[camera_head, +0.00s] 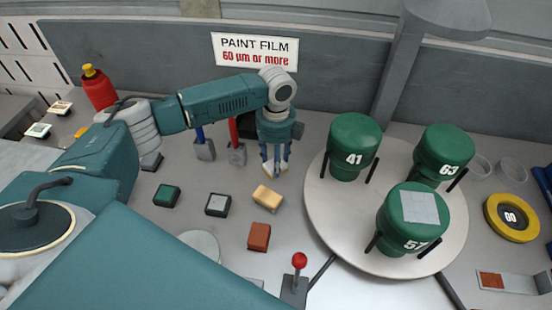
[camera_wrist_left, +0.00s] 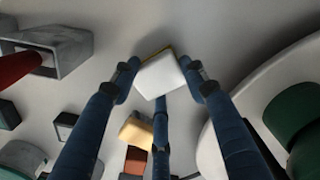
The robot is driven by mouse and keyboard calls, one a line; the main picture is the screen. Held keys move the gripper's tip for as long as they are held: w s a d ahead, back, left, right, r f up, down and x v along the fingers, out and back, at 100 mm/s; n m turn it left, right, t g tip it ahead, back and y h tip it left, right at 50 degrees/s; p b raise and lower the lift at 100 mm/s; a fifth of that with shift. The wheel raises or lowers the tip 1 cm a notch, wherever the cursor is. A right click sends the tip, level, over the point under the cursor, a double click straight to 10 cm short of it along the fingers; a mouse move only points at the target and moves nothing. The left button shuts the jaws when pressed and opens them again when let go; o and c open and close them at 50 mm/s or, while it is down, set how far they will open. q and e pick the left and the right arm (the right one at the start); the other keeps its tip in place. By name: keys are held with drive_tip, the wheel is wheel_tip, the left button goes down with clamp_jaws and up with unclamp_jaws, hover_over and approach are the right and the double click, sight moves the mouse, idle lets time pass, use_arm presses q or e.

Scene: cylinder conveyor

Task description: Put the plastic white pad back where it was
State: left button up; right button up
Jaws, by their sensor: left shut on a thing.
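The white pad (camera_wrist_left: 162,76) is between the fingers of my left gripper (camera_wrist_left: 160,80), with a thin yellowish edge at its back. In the head view my left gripper (camera_head: 275,165) points down above the table, behind the yellow pad, and is shut on the white pad, which is mostly hidden by the fingers there. On the table below are a green pad (camera_head: 167,195), a pad with a light grey top (camera_head: 217,205), a yellow pad (camera_head: 267,198) and a brown pad (camera_head: 259,237). My right gripper is not in view.
A round turntable (camera_head: 318,205) to the right bears green cylinders marked 41 (camera_head: 352,150), 63 (camera_head: 443,155) and 57 (camera_head: 405,232); a grey sheet lies on 57. Holders with a blue (camera_head: 204,150) and a red handle (camera_head: 237,153) stand left of the gripper. A red-knobbed lever (camera_head: 299,262) stands in front.

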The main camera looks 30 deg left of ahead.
use_arm(q)
drive_tip(key=shift+f, duration=0.15)
drive_tip(key=o, duration=1.2)
wheel_tip(320, 180, up, 12)
drive_tip(key=b, duration=0.2)
drive_tip(key=shift+b, duration=0.3)
